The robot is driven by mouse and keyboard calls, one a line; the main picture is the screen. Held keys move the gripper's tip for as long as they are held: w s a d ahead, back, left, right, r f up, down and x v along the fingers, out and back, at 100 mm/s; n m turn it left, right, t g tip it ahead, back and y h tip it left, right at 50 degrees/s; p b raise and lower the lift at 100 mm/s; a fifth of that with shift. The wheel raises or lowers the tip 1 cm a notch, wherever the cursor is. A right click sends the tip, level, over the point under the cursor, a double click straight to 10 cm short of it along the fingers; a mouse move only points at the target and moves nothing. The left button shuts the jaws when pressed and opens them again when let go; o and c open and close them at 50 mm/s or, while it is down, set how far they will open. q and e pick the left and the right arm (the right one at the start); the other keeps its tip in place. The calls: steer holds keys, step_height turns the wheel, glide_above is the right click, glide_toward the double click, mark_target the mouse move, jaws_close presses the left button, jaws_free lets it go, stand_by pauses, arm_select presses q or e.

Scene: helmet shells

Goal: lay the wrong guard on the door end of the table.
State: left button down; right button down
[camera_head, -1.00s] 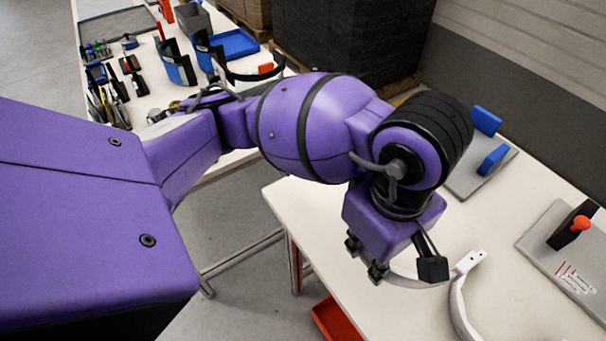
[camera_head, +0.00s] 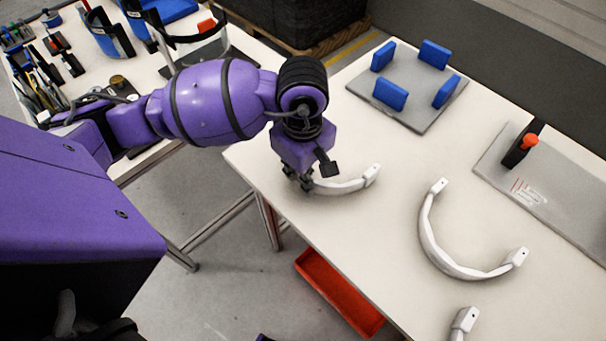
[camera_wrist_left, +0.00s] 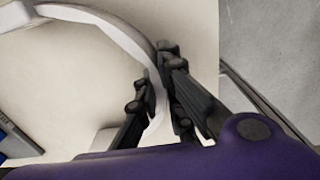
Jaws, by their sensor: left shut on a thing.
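My left gripper (camera_head: 305,184) is shut on a white curved guard (camera_head: 346,187) near the left end of the table (camera_head: 385,240). The guard's free end points right, and its other part is hidden behind the gripper. I cannot tell if it touches the table top. In the left wrist view the guard (camera_wrist_left: 122,36) passes between the fingers of the gripper (camera_wrist_left: 158,75). A second white guard (camera_head: 436,250) lies on the table to the right. Part of a third guard (camera_head: 463,324) shows at the bottom edge. My right gripper is not in view.
A grey plate (camera_head: 424,112) with several blue blocks stands behind the gripper. A grey fixture (camera_head: 555,200) with an orange-knobbed clamp (camera_head: 524,145) is at the right. A red bin (camera_head: 338,294) sits below the table's front edge. Another table with tools (camera_head: 50,60) is at the left.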

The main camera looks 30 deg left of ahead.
arm_select(q)
steer(key=shift+f, duration=0.35)
steer(key=c, duration=1.9)
jaws_free()
step_height(320, 180, up, 12)
